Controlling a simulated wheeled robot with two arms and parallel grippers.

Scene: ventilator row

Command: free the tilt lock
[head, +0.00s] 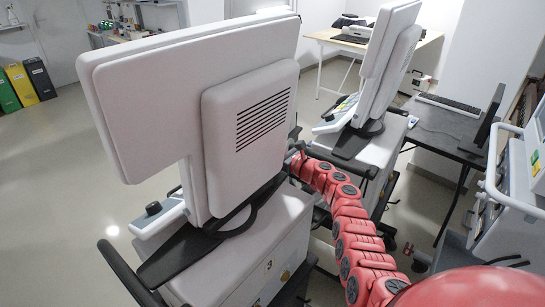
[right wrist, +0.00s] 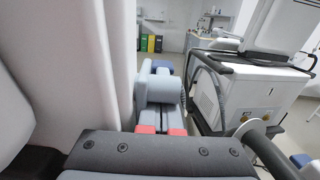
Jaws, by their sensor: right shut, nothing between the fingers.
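A white ventilator screen (head: 190,95), seen from behind, stands tilted on a dark stand (head: 185,262) on the nearest cart (head: 270,235). My red right arm reaches from the lower right toward the screen's lower right edge; its gripper is hidden in the head view. In the right wrist view my right gripper (right wrist: 161,131) shows two red finger parts, shut and empty. A grey rounded part (right wrist: 158,89) lies just ahead of them; I cannot tell whether they touch. I cannot clearly make out the tilt lock. My left gripper is not in view.
A second ventilator (head: 378,70) stands behind the first, with a narrow gap between their carts. A dark table (head: 435,128) with a keyboard and a monitor is at the right. A dark cart handle (right wrist: 262,150) is close on the right in the wrist view. The floor at left is clear.

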